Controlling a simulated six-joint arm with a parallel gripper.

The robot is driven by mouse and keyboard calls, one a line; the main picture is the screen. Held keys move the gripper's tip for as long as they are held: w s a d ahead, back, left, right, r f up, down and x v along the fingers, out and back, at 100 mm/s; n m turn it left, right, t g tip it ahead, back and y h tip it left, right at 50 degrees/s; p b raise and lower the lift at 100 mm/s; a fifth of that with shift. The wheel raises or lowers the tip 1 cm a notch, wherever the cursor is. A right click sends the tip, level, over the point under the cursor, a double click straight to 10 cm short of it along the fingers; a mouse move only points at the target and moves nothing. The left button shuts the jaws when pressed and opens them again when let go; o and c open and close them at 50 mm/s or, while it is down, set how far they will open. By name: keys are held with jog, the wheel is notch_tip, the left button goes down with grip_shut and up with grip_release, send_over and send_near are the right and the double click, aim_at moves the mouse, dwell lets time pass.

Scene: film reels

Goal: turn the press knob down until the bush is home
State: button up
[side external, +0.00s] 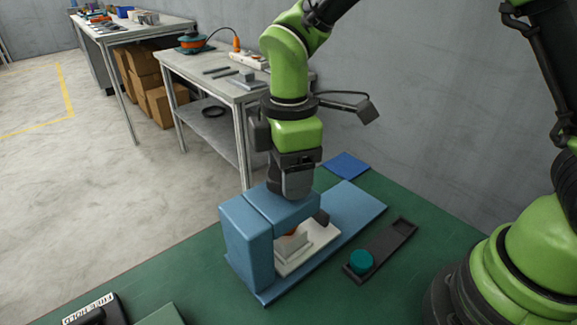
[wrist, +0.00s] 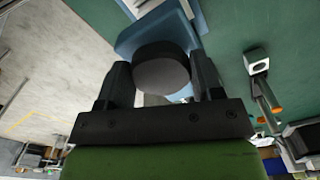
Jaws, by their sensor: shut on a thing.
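The blue press (side external: 245,240) stands on the green bench, its arch over a pale block (side external: 310,243). A small copper-coloured part, which looks like the bush, shows under the arch at the pale block; how deep it sits cannot be told. My gripper (side external: 292,190) points down above the top of the press. In the wrist view the round dark knob with a grey face (wrist: 162,74) sits between my two fingers, which are shut on its sides. In the side view my gripper hides most or all of the knob.
A black tray (side external: 385,248) with a teal cylinder (side external: 361,261) lies right of the press. A blue mat (side external: 346,165) lies behind. In the wrist view a pale block with a hole (wrist: 257,58) and an orange-tipped tool (wrist: 274,106) lie to the right.

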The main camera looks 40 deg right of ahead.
jog(key=m, duration=0.4)
jog(key=shift+s+m, duration=0.1)
jog(key=shift+m, duration=0.3)
jog(key=m, duration=0.4)
jog(key=shift+a, duration=0.1)
jog(key=m, duration=0.5)
jog(key=shift+a, duration=0.1)
jog(key=shift+m, duration=1.9)
jog(key=o, duration=0.9)
jog(key=shift+a+r, duration=0.1)
notch_tip(320, 180, up, 10)
jog(key=shift+f, duration=0.1)
